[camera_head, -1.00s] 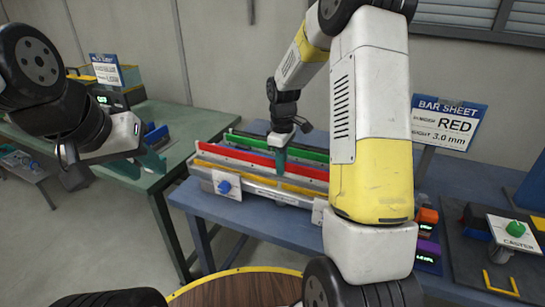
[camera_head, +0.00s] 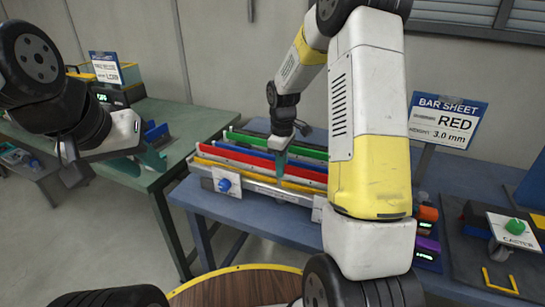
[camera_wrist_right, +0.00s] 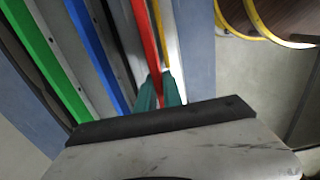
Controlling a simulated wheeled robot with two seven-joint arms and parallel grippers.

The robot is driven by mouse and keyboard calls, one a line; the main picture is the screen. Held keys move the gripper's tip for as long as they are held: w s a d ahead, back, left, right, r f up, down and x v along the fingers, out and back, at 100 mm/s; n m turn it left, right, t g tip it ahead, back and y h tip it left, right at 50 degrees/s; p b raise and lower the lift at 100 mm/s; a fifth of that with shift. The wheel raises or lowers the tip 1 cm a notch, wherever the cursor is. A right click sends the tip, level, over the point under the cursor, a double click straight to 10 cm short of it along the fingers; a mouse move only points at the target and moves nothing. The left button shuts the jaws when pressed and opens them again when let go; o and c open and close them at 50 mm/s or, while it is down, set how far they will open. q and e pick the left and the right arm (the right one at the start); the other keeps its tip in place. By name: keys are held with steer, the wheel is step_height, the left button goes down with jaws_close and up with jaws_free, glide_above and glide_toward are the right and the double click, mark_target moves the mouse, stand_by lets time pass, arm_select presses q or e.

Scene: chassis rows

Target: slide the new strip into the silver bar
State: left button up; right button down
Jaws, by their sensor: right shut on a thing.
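The long red strip (camera_head: 235,155) is held by my right gripper (camera_head: 281,170) over the row of bars on the blue table. In the right wrist view the teal fingertips (camera_wrist_right: 160,92) are closed on the red strip (camera_wrist_right: 144,40). The silver bar (camera_head: 262,187) is at the front of the row, with a yellow strip (camera_head: 232,172) along it. The red strip runs lengthwise just behind the yellow one; I cannot tell whether it sits in a slot. My left gripper (camera_head: 143,163) is open and empty by the green table, away from the bars.
Blue (camera_head: 246,149) and green (camera_head: 300,149) strips stand in the bars behind. A blue knob (camera_head: 224,184) is at the silver bar's left end. A sign (camera_head: 446,120) reads RED, 3.0 mm. Orange and purple devices (camera_head: 427,230) and a caster fixture (camera_head: 514,234) are at right.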

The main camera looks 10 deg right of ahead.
steer(key=shift+f, duration=0.3)
stand_by(0.4)
steer(key=shift+f, duration=0.15)
steer(key=c, duration=1.4)
jaws_free()
step_height(320, 180, up, 7)
steer(key=shift+r, duration=0.35)
